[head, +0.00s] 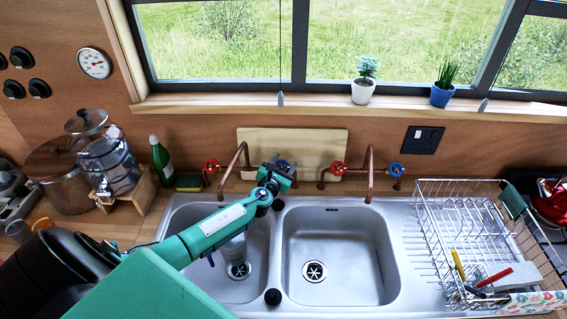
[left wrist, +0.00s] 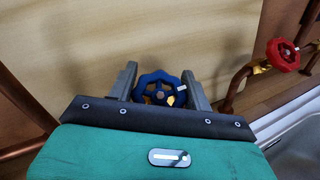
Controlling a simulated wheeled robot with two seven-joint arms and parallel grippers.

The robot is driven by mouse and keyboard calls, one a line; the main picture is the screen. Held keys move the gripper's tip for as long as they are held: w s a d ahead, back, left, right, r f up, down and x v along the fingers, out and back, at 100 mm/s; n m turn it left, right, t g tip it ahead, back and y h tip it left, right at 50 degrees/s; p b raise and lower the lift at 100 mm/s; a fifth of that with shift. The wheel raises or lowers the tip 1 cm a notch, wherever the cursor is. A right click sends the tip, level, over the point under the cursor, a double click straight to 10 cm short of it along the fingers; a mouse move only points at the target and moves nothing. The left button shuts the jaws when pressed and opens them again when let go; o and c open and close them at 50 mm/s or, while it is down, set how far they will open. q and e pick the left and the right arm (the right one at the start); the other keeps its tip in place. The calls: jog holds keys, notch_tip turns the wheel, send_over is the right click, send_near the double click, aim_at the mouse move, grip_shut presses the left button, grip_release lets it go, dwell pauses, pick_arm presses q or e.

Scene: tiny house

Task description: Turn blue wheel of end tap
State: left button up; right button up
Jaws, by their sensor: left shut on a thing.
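The left tap is copper pipe, with a red wheel (head: 211,166) on its left and a blue wheel (left wrist: 158,78) on its right. My left gripper (head: 281,168) reaches over the left basin to this blue wheel. In the left wrist view its two grey fingers stand on either side of the wheel, shut on it. In the head view the gripper hides most of that wheel. The right tap has a red wheel (head: 338,167) and another blue wheel (head: 396,169), which stands free. My right gripper is not in view.
Below is a steel double sink (head: 335,200); a clear glass object (head: 232,250) shows in the left basin, partly behind my arm. A wooden board (head: 315,140) leans on the wall behind the taps. A wire dish rack (head: 470,235) stands right, a green bottle (head: 160,160) left.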

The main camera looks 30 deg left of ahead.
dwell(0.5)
pick_arm(q)
jog(key=o, duration=1)
jog(key=shift+c, duration=0.2)
jog(key=s+d+b, duration=0.2)
jog(key=s, duration=1.1)
jog(key=shift+s+d+r, duration=0.15)
jog(key=shift+s+r, duration=0.15)
jog(key=shift+r, duration=0.05)
